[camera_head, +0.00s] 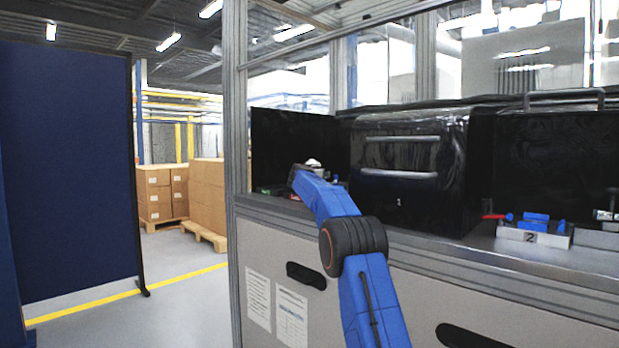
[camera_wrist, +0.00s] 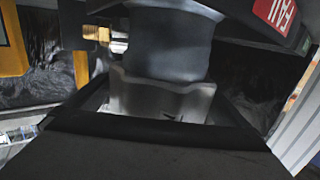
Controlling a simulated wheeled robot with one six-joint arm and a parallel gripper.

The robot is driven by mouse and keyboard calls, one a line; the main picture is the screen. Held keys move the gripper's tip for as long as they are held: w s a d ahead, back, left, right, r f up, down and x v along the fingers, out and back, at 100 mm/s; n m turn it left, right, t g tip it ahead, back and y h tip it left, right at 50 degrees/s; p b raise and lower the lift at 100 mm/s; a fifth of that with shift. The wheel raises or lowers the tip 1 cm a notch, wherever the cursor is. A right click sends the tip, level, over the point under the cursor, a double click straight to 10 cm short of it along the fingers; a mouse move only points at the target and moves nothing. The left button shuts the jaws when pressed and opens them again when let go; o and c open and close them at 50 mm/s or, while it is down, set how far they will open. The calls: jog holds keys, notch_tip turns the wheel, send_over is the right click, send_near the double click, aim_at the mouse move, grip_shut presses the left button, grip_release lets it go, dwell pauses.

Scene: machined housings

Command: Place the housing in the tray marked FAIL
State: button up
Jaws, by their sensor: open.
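In the wrist view a grey metal housing (camera_wrist: 160,98) sits in the middle, below a wide dark cylindrical part. A brass fitting (camera_wrist: 96,33) sticks out to the left of that part. A red label reading FAIL (camera_wrist: 273,12), upside down, is on a dark surface at the upper right, probably the FAIL tray. My gripper (camera_wrist: 160,108) shows as dark parts at the bottom, its jaws open, with the housing ahead of it. Contact between jaws and housing cannot be made out. In the head view my gripper and the housing are not clearly visible.
In the head view my blue arm reaches over the bench edge (camera_head: 480,262) beside a metal frame post (camera_head: 236,120). A black cabinet marked 1 (camera_head: 400,190) stands right of it. A grey fixture marked 2 (camera_head: 532,236) with blue parts is farther right.

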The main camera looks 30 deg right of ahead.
jog(key=v, duration=1)
jog(key=shift+s+a, duration=0.15)
jog(key=s+a+r+n+t+y, duration=0.35)
jog(key=s+a+y, duration=0.25)
jog(key=s+a, duration=0.55)
jog(key=s+a+f+n+g+y, duration=0.1)
jog(key=s+a+f+n+y, duration=0.15)
jog(key=s+a, duration=0.5)
jog(key=s+a+f+n+g+y, duration=0.1)
jog(key=s+a+f+n+y, duration=0.15)
jog(key=s+a, duration=0.45)
jog(key=s+f+g, duration=0.3)
jog(key=s+f, duration=0.8)
jog(key=s, duration=0.4)
jog(key=s+f+m+g, duration=0.1)
jog(key=s+f+g, duration=0.3)
jog(key=s+f, duration=0.8)
jog(key=s+f+g, duration=0.3)
jog(key=s+f, duration=0.8)
jog(key=s, duration=0.9)
jog(key=shift+f+g+h, duration=0.3)
jog(key=shift+g+h, duration=0.05)
jog(key=shift+h, duration=0.05)
